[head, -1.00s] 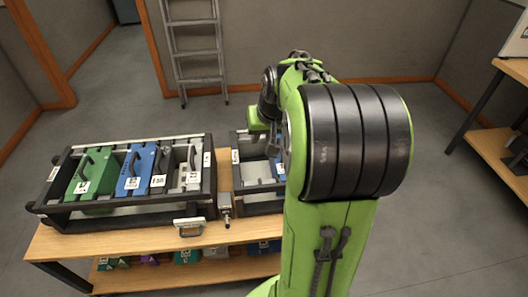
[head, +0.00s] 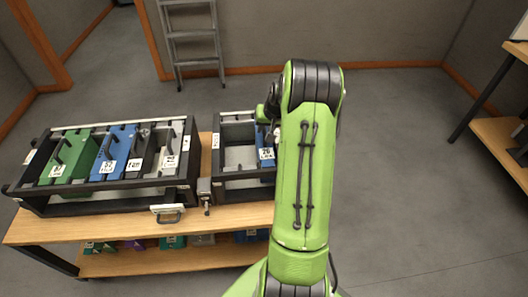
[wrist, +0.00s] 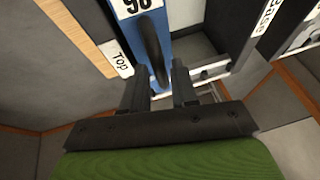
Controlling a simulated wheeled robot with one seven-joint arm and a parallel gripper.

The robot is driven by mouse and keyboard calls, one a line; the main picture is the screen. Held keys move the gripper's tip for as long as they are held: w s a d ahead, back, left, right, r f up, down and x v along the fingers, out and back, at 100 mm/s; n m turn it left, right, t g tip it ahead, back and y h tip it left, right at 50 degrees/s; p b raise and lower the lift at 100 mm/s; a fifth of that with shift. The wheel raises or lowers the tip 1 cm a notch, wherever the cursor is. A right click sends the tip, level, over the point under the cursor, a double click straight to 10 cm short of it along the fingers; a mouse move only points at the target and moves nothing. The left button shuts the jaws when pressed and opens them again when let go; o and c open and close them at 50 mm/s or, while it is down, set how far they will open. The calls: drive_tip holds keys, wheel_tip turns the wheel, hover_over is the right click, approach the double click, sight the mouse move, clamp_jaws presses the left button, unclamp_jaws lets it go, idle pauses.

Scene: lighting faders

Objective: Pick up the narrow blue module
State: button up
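The narrow blue module (head: 264,142) stands in the right-hand rack (head: 240,189), partly hidden by my arm in the head view. In the wrist view the blue module (wrist: 181,20) shows a dark arched handle (wrist: 152,47) and a white number label (wrist: 135,5). My gripper (wrist: 160,88) is open, its two dark fingers apart and pointing toward the handle. The handle's near end lies between the fingertips in the picture; I see no grip on it. My fingertips are hidden behind my arm in the head view.
The left rack (head: 98,196) holds a green module (head: 68,158), a wider blue module (head: 115,148) and grey modules. Both racks stand on a wooden bench (head: 130,226); several modules lie on its lower shelf. A "Top" label (wrist: 118,62) marks a nearby rack edge. A ladder (head: 190,45) leans behind.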

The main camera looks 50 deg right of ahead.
drive_tip(key=x, duration=0.3)
drive_tip(key=shift+r, duration=0.1)
clamp_jaws()
drive_tip(key=shift+r, duration=0.15)
idle(1.0)
